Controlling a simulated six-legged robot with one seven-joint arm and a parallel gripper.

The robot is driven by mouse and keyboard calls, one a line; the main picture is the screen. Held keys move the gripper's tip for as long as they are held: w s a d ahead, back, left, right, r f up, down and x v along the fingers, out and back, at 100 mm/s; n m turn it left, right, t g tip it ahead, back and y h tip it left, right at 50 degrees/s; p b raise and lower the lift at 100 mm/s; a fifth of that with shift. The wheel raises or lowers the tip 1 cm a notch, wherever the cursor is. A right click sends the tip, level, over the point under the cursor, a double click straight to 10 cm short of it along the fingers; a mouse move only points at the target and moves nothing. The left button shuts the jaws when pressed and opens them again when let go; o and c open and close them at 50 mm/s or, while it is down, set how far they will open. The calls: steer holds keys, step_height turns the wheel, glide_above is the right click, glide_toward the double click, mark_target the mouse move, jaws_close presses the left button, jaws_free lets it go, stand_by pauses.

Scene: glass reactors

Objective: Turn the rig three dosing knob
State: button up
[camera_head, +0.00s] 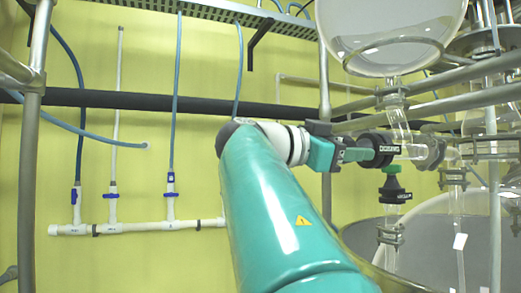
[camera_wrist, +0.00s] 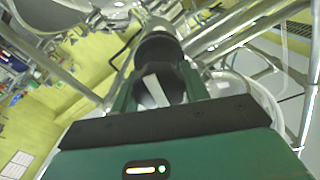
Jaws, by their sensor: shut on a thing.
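The dosing knob (camera_head: 380,149) is black with white lettering that seems to read "DOSING". It sits on the left end of a horizontal glass branch (camera_head: 413,151). My gripper (camera_head: 362,154) reaches it from the left and is shut on it. In the wrist view the dark round knob (camera_wrist: 160,46) sits at the ends of the two green fingers of my gripper (camera_wrist: 160,72). A pale strip shows between the fingers. The exact finger contact is partly hidden. I cannot read a rig number.
A round glass vessel (camera_head: 390,35) is above and a large vessel (camera_head: 430,235) below. Metal frame tubes (camera_head: 465,101) run close by. White wall piping (camera_head: 140,227) with blue valves is at left.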

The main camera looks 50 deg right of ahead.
steer(key=o, duration=1)
steer(key=shift+a, duration=0.1)
steer(key=v, duration=1.3)
steer(key=shift+a, duration=0.25)
steer(key=shift+w, duration=0.15)
steer(key=w+a+f+n+t+y, duration=0.2)
steer(key=w+f+n+t, duration=0.15)
steer(key=f+n, duration=0.35)
steer(key=w+a+f+n+t+y, duration=0.15)
steer(key=f+n+t, duration=0.3)
steer(key=f, duration=0.45)
steer(key=w+a+f+n+t+y, duration=0.25)
steer(key=f+n, duration=0.35)
steer(key=f, duration=0.3)
steer(key=s+a+f+n+t+y, duration=0.1)
steer(key=a+f+n+y, duration=0.4)
steer(key=a+f, duration=0.4)
steer(key=s+a+f+n+t+y, duration=0.2)
steer(key=a+f+n+y, duration=0.3)
steer(key=a+f, duration=0.4)
step_height(320, 180, down, 7)
steer(key=shift+f, duration=0.2)
